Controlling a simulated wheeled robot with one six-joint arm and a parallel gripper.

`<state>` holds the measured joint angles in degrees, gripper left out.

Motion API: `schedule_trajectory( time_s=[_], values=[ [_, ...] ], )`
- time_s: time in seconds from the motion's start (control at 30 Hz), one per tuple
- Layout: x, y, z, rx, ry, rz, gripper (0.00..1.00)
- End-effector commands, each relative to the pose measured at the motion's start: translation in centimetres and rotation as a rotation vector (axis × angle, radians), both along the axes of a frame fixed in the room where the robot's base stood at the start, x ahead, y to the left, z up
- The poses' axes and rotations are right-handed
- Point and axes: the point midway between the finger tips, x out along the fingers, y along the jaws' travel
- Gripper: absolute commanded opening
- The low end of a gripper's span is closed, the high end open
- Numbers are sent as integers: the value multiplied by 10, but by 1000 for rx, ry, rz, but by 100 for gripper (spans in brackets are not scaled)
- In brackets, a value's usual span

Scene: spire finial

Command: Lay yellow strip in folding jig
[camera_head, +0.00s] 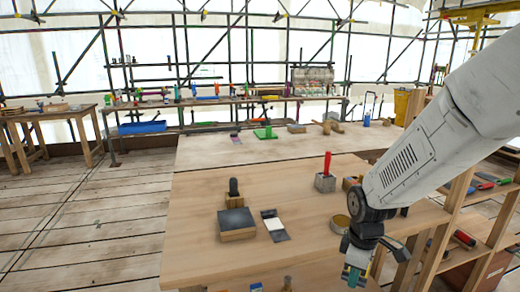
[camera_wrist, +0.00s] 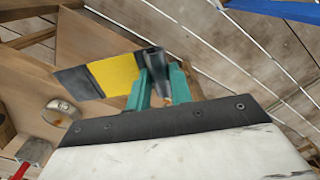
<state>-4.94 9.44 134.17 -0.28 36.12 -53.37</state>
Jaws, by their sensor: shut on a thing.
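My gripper (camera_wrist: 158,72), with teal fingers, is shut on the yellow strip (camera_wrist: 115,74) in the wrist view. The strip has a dark grey section at its left end, and a dark part shows at the fingers. In the head view my gripper (camera_head: 356,272) hangs at the front right edge of the near table, and only a bit of yellow shows there. No piece is clearly recognisable as the folding jig. A wooden block with a dark top (camera_head: 237,220) and a flat white and dark piece (camera_head: 273,226) lie left of my gripper, well apart from it.
On the near table (camera_head: 200,250) stand a grey block with a red handle (camera_head: 325,180) and a round tin (camera_head: 339,223), which also shows in the wrist view (camera_wrist: 62,112). Shelves with tools (camera_head: 465,240) stand at right. The table's left front is mostly clear.

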Motion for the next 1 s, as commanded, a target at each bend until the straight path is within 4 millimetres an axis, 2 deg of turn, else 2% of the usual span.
schedule_trajectory(
  time_s=[0.27, 0.43, 0.53, 0.7, 1.0],
  values=[
    [70, -9, -32, -1, 3, -655, 0],
    [107, -20, -71, -1, 5, -964, 0],
    [116, -25, -92, -1, 3, -1013, 0],
    [113, -32, -116, 0, 2, -1021, 0],
    [112, -33, -119, 2, 0, -1022, 0]
  ],
)
